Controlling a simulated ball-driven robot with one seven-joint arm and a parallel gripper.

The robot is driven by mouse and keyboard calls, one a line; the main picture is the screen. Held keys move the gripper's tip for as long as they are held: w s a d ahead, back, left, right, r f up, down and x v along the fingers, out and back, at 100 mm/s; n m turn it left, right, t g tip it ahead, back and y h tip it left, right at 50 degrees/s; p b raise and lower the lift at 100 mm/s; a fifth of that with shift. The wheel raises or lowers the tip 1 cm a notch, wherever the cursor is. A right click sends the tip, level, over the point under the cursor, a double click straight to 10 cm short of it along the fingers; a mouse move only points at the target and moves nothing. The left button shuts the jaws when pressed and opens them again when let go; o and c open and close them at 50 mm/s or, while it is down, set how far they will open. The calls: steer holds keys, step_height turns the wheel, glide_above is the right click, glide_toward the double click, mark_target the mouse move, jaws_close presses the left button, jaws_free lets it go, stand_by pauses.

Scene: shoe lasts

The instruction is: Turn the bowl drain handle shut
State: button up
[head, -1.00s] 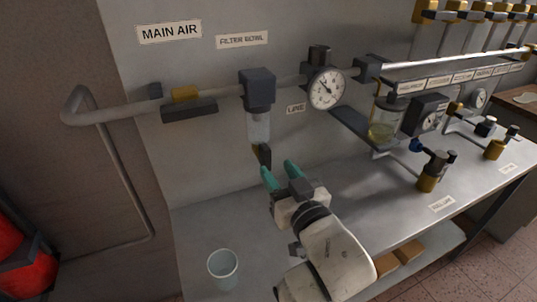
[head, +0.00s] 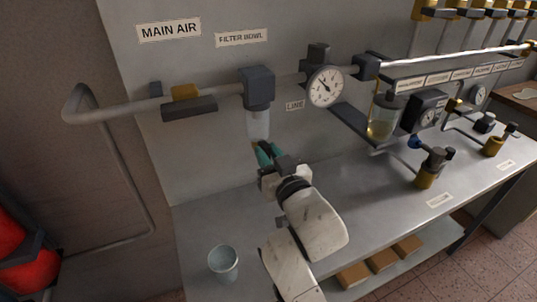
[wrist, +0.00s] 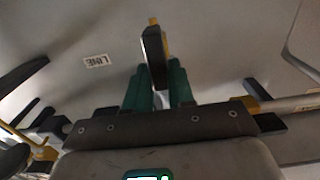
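The filter bowl (head: 258,125) is a pale, clear cup hanging under a dark filter head (head: 258,88) on the main air pipe. The drain handle is at the bowl's bottom and is mostly hidden by my gripper in the head view. In the wrist view the drain handle (wrist: 155,45) is a dark, upright lever with a yellow edge, slightly tilted. My gripper (head: 266,153) has teal fingers just below the bowl. In the wrist view my gripper (wrist: 160,82) has one finger on each side of the handle's near end, with almost no gap, and appears shut on it.
A line gauge (head: 326,87) and a second, yellowish bowl (head: 382,118) are to the right. A yellow-topped valve (head: 186,94) is on the pipe to the left. A clear cup (head: 223,262) stands on the bench (head: 195,225). The bench front-left is mostly clear.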

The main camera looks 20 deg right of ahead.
jaws_close()
steer(key=shift+m, duration=0.3)
steer(key=m+b, duration=0.2)
steer(key=shift+d+f+m, duration=0.15)
steer(key=shift+d+m, duration=0.05)
steer(key=shift+m, duration=0.1)
steer(key=m+b, duration=0.2)
steer(key=m, duration=0.3)
steer(key=f+m+b, duration=0.1)
steer(key=m+b, duration=0.1)
steer(key=m, duration=0.2)
steer(key=d+m+b, duration=0.1)
steer(key=m+b, duration=0.2)
steer(key=m, duration=0.2)
steer(key=shift+d+f+m, duration=0.1)
steer(key=shift+f+m, duration=0.1)
steer(key=shift+m, duration=0.1)
steer(key=shift+o, duration=2.2)
jaws_free()
